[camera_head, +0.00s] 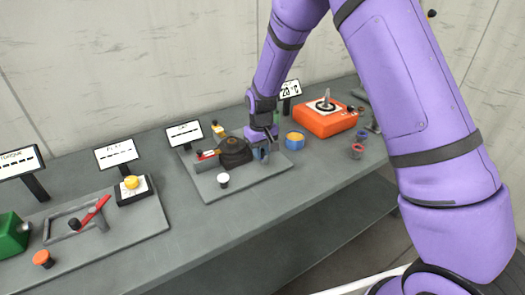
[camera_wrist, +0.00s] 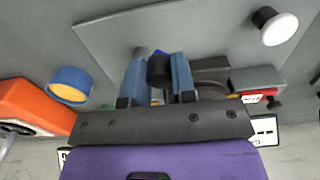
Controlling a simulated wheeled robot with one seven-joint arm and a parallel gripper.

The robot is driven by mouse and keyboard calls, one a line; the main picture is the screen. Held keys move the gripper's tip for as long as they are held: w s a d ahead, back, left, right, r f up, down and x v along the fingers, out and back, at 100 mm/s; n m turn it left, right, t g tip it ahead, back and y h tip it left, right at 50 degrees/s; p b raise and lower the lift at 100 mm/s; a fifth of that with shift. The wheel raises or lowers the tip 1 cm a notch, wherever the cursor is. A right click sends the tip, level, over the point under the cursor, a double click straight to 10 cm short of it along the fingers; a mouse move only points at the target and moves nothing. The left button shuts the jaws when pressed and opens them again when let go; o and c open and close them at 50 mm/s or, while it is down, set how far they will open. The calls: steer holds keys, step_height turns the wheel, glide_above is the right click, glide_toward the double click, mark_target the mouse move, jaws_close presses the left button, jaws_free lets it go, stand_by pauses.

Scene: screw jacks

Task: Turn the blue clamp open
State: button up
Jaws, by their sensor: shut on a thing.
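My gripper (camera_head: 262,151) reaches down at the right side of a dark round device on a grey plate in the head view. In the wrist view, my gripper (camera_wrist: 157,63) has its two blue-grey fingers on either side of a black knob-like part with a small bit of blue at its far end. This looks like the blue clamp (camera_wrist: 160,70), and the fingers are shut on it. Most of the clamp is hidden by the fingers. In the head view I cannot make the clamp out apart from the gripper.
The dark round device (camera_head: 235,151) stands on the plate beside my gripper. A white-topped knob (camera_head: 223,178) is at the plate's front. A blue-and-yellow round part (camera_head: 295,139) and an orange box (camera_head: 325,121) stand to the right. The bench front (camera_head: 215,225) is clear.

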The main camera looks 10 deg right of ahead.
steer(key=shift+w, duration=0.1)
stand_by(0.3)
steer(key=o, duration=0.9)
steer(key=shift+r, duration=0.1)
step_height(320, 180, up, 11)
steer(key=shift+f, duration=0.15)
